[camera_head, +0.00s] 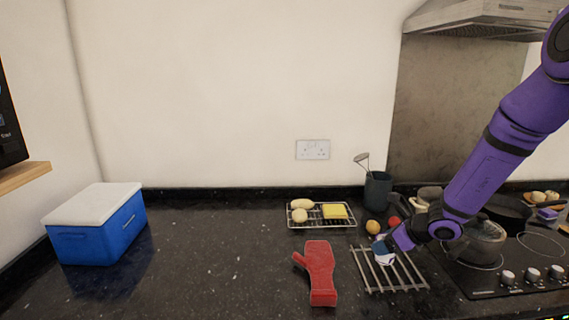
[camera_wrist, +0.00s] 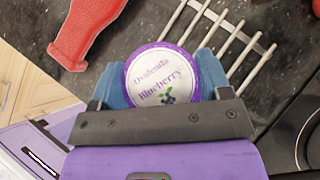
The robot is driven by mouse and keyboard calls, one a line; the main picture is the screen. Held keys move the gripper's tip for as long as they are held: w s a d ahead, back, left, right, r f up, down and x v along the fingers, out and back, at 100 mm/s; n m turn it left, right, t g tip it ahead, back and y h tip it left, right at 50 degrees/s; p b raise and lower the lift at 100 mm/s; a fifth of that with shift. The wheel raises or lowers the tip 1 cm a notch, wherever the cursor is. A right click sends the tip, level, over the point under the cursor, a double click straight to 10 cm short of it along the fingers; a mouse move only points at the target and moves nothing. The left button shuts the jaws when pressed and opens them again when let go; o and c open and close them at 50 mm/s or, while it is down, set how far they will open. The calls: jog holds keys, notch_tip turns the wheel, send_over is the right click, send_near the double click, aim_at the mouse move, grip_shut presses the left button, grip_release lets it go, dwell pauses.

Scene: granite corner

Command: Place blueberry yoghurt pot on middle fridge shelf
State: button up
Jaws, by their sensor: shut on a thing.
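The blueberry yoghurt pot (camera_wrist: 165,82) shows its white lid with a purple rim and the word "Blueberry" in the wrist view. My gripper (camera_wrist: 163,85) is shut on it, with one blue finger on each side. In the head view the pot (camera_head: 383,256) is over the metal rack, partly hidden by my gripper (camera_head: 388,249). I cannot tell whether the pot touches the rack. No fridge or fridge shelf can be made out in either view.
A metal rack (camera_head: 412,284) lies under the pot, with a red oven mitt (camera_head: 319,268) to its left. A blue cool box (camera_head: 100,230) stands at the left. The hob with a pot (camera_head: 480,240) is at the right. The counter between box and mitt is clear.

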jog(key=w+d+r+m+t+h, duration=0.2)
jog(key=w+r+m+h, duration=0.1)
jog(key=w+r+m, duration=0.2)
jog(key=shift+w+d+r+h, duration=0.15)
jog(key=shift+w+h, duration=0.15)
jog(key=shift+w, duration=0.3)
dwell(0.3)
jog(key=s+a+f+n+g+y, duration=0.2)
jog(key=s+a+f+n+y, duration=0.25)
jog(key=s, duration=0.55)
jog(key=s+a+f+n+g+y, duration=0.1)
jog(key=s+a+f+n+g, duration=0.2)
jog(key=s+a+n, duration=0.5)
jog(key=m, duration=0.3)
send_over(346, 276)
jog(key=shift+a+f, duration=0.1)
jog(key=shift+f, duration=2.2)
jog(key=shift+f, duration=0.15)
